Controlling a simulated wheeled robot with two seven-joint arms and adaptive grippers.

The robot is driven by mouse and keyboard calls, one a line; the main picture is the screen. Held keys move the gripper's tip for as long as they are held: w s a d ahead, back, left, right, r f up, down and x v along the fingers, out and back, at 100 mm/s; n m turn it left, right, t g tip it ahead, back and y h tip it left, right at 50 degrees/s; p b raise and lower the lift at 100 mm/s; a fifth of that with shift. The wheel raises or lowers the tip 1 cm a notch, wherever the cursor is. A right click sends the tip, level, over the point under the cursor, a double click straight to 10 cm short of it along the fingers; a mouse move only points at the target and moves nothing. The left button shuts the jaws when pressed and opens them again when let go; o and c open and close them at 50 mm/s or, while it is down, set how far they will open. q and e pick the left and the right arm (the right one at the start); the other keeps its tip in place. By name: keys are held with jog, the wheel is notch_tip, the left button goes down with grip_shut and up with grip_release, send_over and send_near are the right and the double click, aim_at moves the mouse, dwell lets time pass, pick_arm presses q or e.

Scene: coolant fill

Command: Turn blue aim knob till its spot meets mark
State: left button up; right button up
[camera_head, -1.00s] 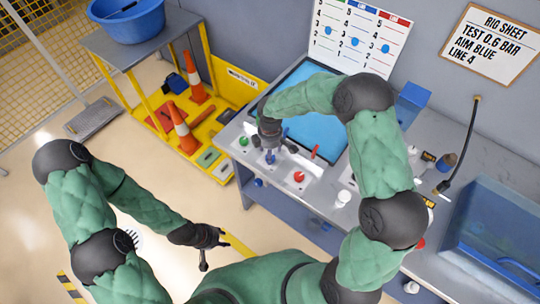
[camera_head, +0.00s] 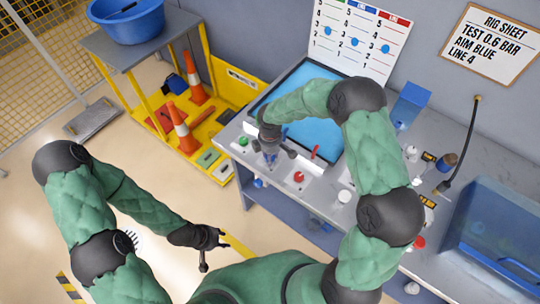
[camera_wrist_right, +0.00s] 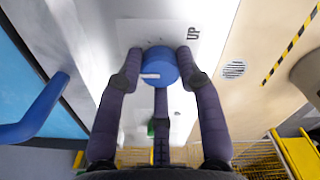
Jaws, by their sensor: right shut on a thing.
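The blue knob (camera_wrist_right: 160,62) is between the fingers of my right gripper in the right wrist view, with a short white line on its face. My right gripper (camera_head: 270,155) is shut on it at the bench front in the head view, mostly hiding it there. Which of these is the knob's spot or mark, I cannot tell. My left gripper (camera_head: 212,250) hangs above the floor, empty, its fingers apart.
A green knob (camera_head: 243,141) and a red knob (camera_head: 299,176) flank the blue one. A red lever (camera_head: 315,151) stands close behind. A sheet (camera_head: 492,44) reads "RIG SHEET, TEST 0.6 BAR, AIM BLUE, LINE 4". A clear blue box (camera_head: 490,235) sits at the bench's right.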

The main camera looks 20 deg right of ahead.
jog(key=m+b, duration=0.2)
jog(key=m, duration=0.1)
jog(key=shift+f+m, duration=0.1)
jog(key=shift+m, duration=0.2)
jog(key=shift+m+b, duration=0.85)
jog(key=shift+m, duration=0.95)
jog(key=o, duration=1.1)
jog(key=shift+o, duration=0.2)
jog(key=shift+r, duration=0.2)
notch_tip(320, 180, up, 12)
jog(key=shift+f, duration=0.15)
